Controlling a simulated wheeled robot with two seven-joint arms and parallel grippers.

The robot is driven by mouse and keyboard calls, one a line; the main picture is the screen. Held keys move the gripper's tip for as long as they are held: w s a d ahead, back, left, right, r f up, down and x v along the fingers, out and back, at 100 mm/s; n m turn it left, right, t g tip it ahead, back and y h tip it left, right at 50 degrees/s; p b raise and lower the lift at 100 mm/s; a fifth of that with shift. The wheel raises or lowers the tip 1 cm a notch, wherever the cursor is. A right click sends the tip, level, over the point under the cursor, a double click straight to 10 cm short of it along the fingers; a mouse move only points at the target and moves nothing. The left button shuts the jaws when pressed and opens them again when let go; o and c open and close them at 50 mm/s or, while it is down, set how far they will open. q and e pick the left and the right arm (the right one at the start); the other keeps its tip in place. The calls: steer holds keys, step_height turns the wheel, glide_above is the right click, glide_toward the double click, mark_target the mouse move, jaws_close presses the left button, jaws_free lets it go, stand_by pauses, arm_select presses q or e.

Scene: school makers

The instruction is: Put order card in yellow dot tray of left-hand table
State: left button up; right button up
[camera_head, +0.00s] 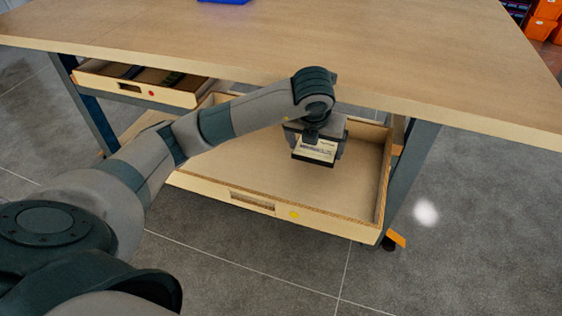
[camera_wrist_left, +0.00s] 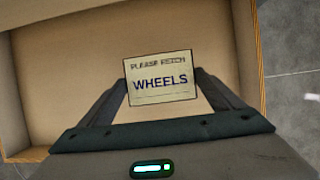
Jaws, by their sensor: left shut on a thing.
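The order card (camera_head: 316,149) is a small cream card with dark print. In the left wrist view the card (camera_wrist_left: 160,78) reads "PLEASE FETCH WHEELS". My left gripper (camera_head: 315,150) is shut on it, with one finger at each side. It holds the card over the open yellow dot tray (camera_head: 230,170), a wide wooden drawer with a yellow dot on its front. The tray floor also shows behind the card in the left wrist view (camera_wrist_left: 70,60). I cannot tell how high the card is above the floor. My right gripper is not in view.
The table (camera_head: 300,50) overhangs the back of the tray. A red-dot drawer (camera_head: 145,85) with dark items stands open at the left. A table leg (camera_head: 415,165) stands right of the tray. A blue object (camera_head: 225,1) sits on the tabletop.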

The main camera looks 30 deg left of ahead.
arm_select(q)
steer(key=a+f, duration=0.1)
steer(key=a, duration=0.1)
steer(key=s+a+f, duration=0.1)
steer(key=a+f, duration=0.1)
steer(key=a, duration=0.1)
steer(key=s+a+f, duration=0.1)
steer(key=a+f, duration=0.1)
steer(key=a, duration=0.1)
steer(key=shift+s+a, duration=0.1)
steer(key=shift+a, duration=0.05)
steer(key=shift+a+f, duration=0.1)
steer(key=shift+a, duration=0.05)
steer(key=shift+f+p, duration=0.3)
steer(key=shift+f, duration=0.35)
step_height(320, 180, down, 2)
steer(key=shift+f, duration=0.4)
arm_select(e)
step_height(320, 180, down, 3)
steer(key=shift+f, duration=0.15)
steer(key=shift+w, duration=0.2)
arm_select(q)
steer(key=o, duration=0.9)
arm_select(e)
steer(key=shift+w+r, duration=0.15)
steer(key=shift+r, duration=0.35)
